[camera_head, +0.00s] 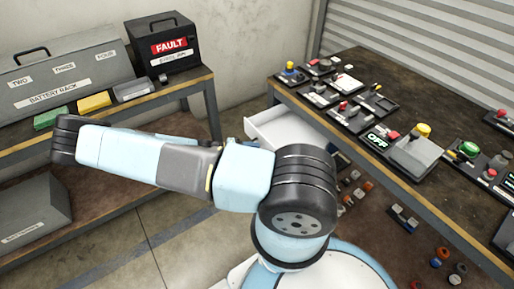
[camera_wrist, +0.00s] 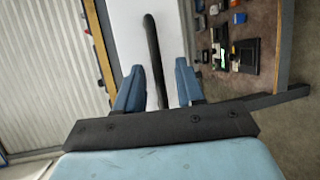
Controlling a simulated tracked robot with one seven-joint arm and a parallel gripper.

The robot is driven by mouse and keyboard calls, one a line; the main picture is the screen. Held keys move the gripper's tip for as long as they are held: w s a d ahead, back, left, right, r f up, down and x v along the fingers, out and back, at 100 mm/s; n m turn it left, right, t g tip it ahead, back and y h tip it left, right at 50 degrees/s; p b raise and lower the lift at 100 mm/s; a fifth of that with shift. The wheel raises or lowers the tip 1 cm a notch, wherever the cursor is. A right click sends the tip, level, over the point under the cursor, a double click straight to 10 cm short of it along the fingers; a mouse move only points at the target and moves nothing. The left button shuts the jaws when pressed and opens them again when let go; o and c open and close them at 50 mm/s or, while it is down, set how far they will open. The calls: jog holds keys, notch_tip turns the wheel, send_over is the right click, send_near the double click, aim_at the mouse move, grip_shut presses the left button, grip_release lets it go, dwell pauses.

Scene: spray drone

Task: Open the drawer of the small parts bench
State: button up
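The small parts bench (camera_head: 262,90) stands at the right in the head view. Its white drawer (camera_head: 285,132) sticks out from the bench's left side, partly open, with part of it hidden by my arm. In the wrist view the white drawer front (camera_wrist: 122,30) fills the upper middle, with a dark bar handle (camera_wrist: 152,55) on it. My gripper (camera_wrist: 158,80) is at the drawer front, its two blue fingers apart, one on each side of the handle. White shows between the handle and the right finger. The gripper is hidden behind my arm in the head view.
Switch and button panels (camera_head: 415,155) cover the bench top, with several small parts on the brown shelf below. A second bench (camera_head: 195,78) at the left holds the battery rack (camera_head: 60,75) and fault box (camera_head: 165,45). Bare floor (camera_head: 165,240) lies between the benches.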

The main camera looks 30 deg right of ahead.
jog(key=v, duration=1.3)
jog(key=shift+w+a, duration=0.2)
jog(key=shift+a, duration=0.2)
jog(key=shift+r, duration=0.1)
